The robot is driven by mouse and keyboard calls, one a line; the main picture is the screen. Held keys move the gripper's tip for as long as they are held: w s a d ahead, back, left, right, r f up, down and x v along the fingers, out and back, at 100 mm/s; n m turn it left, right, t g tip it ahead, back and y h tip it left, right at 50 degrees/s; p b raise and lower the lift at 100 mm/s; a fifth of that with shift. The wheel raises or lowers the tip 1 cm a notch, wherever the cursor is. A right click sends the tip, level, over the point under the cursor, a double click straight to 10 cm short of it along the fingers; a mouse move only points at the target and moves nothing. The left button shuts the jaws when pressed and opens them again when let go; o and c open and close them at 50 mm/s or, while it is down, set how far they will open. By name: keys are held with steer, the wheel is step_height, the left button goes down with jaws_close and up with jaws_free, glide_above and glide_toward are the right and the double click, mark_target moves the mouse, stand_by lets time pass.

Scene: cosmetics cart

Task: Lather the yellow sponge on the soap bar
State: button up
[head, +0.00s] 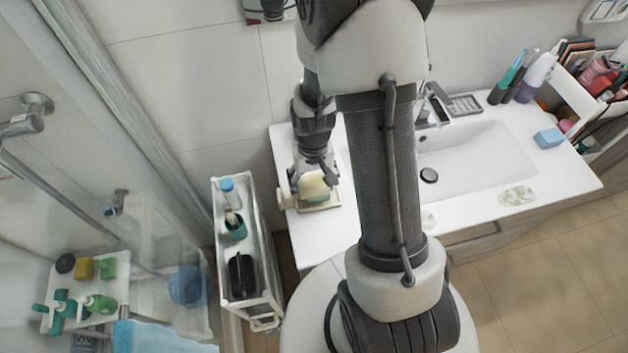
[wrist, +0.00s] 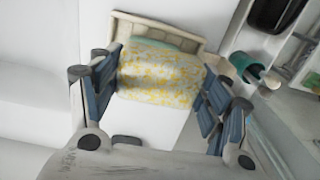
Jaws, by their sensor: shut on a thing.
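My gripper (head: 312,180) is at the left end of the white sink counter, pointing down. It is shut on the yellow sponge (head: 315,184). In the wrist view the sponge (wrist: 160,78), pale with yellow speckles, sits between the two blue-grey fingers (wrist: 163,95). A cream soap dish (wrist: 145,27) lies under and beyond it. A green edge of the soap bar (wrist: 168,40) shows in the dish past the sponge. The sponge hides most of the bar, and I cannot tell whether they touch. The head view also shows the dish (head: 322,204) below the sponge.
The sink basin (head: 470,160) is right of my arm, with a blue block (head: 549,138) and a pale patterned piece (head: 517,196) on the counter. A narrow white cart (head: 268,296) with bottles stands left of the counter. Bottles stand at the back right.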

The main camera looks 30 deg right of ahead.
steer(key=shift+s+d+f, duration=0.1)
steer(key=shift+s+d, duration=0.1)
steer(key=shift+d, duration=0.4)
steer(key=shift+s+d, duration=0.15)
steer(key=shift+d, duration=0.45)
steer(key=shift+w+a+f, duration=0.1)
steer(key=shift+w+a, duration=0.05)
steer(key=shift+a, duration=0.55)
steer(key=shift+w+a, duration=0.15)
steer(key=shift+a, duration=0.5)
steer(key=shift+s+d, duration=0.2)
steer(key=shift+d, duration=0.45)
steer(key=shift+s+d, duration=0.2)
steer(key=shift+d, duration=0.45)
steer(key=shift+a, duration=0.1)
